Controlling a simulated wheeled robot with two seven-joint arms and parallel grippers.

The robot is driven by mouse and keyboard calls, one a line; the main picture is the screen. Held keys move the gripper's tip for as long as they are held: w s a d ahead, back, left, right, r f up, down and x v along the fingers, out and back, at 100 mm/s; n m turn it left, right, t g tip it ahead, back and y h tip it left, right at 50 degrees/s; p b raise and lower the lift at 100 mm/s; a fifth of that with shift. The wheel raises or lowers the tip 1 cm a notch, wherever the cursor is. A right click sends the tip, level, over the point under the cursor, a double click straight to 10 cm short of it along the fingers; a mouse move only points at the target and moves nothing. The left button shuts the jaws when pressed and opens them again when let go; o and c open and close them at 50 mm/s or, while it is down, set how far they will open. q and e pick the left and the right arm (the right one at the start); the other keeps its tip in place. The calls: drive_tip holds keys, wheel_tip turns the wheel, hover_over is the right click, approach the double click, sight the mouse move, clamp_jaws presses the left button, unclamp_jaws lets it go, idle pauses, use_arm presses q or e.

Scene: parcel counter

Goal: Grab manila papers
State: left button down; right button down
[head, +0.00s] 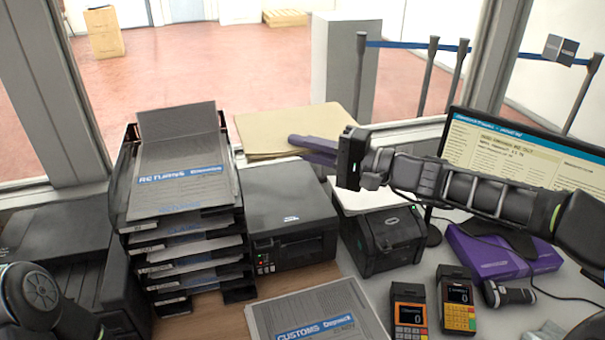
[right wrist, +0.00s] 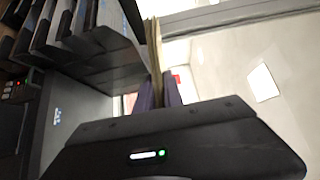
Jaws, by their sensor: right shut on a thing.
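The manila papers (head: 270,127) lie as a flat tan stack behind the black printer, by the window ledge. My right gripper (head: 301,147) reaches in from the right at the stack's front right edge. Its purple-grey fingers are shut on the manila papers. In the right wrist view the papers (right wrist: 154,48) show as a thin tan edge between the fingers (right wrist: 159,92). Only a dark part of my left arm shows at the lower left of the head view; the left gripper is out of view.
A black printer (head: 288,205) stands just in front of the papers. A tall tray rack with grey returns folders (head: 180,170) is to the left. A label printer (head: 385,240), a purple box (head: 500,250), card terminals and a monitor (head: 520,150) crowd the right.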

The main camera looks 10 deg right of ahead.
sight(303, 132)
drive_tip(key=shift+r, duration=1.7)
